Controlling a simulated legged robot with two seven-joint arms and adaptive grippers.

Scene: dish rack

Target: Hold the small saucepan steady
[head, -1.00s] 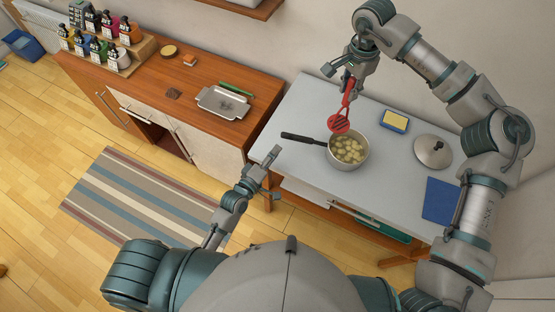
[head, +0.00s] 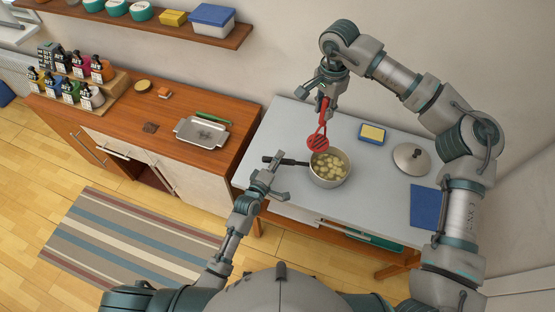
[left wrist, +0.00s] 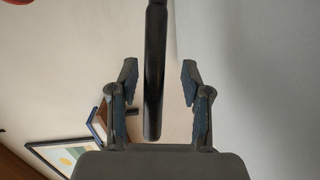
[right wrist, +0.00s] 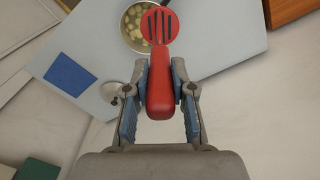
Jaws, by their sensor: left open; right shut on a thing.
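The small saucepan (head: 329,169) stands on the grey table and holds several pale round pieces. Its black handle (head: 285,161) points left. My left gripper (head: 275,176) is open at the handle. In the left wrist view the handle (left wrist: 155,75) runs between the open fingers (left wrist: 160,85), with a gap on both sides. My right gripper (head: 326,98) is shut on a red slotted spatula (head: 319,137), whose head is at the saucepan's far left rim. The right wrist view shows the red grip (right wrist: 161,85) between the fingers; whether the spatula touches the saucepan is unclear.
A yellow sponge in a blue dish (head: 373,134), a lid (head: 411,158) and a blue cloth (head: 425,207) lie on the table (head: 285,120), right of the saucepan. A wooden counter to the left bears a metal tray (head: 201,132) and bottles.

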